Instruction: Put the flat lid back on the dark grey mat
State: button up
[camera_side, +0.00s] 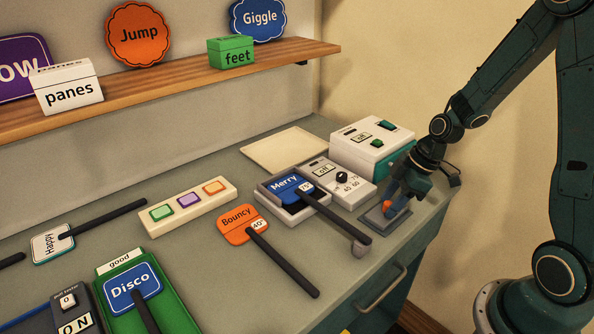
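A dark grey mat (372,222) lies flat near the right end of the counter, close to its front edge. My gripper (394,203) points down over this mat, low and close to it. A small orange piece (387,206) shows at the fingertips; I cannot tell whether it is a knob on the flat lid or part of my gripper. The lid itself cannot be made out clearly, as the gripper covers much of the mat. The finger gap is too small and dark to read.
A white box with green buttons (362,150) stands just behind my gripper. A grey dial unit (352,196) and a tray (272,193) with a blue Merry sign (284,184) sit to the left. A cream board (262,148) lies behind; an orange Bouncy paddle (238,236) lies farther left.

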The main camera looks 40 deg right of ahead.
jog(key=shift+r, duration=0.1)
jog(key=shift+s+d+r, duration=0.1)
jog(key=shift+d+r, duration=0.1)
jog(key=shift+r, duration=0.5)
jog(key=v, duration=1)
jog(key=shift+s+r, duration=0.2)
jog(key=shift+r, duration=0.1)
jog(key=s+a+r+m+t+h, duration=0.2)
jog(key=s+a+r+m+h, duration=0.1)
jog(key=s+a+r+m, duration=0.6)
jog(key=shift+s+a+r, duration=0.35)
jog(key=shift+s+a, duration=0.45)
jog(key=shift+s, duration=0.95)
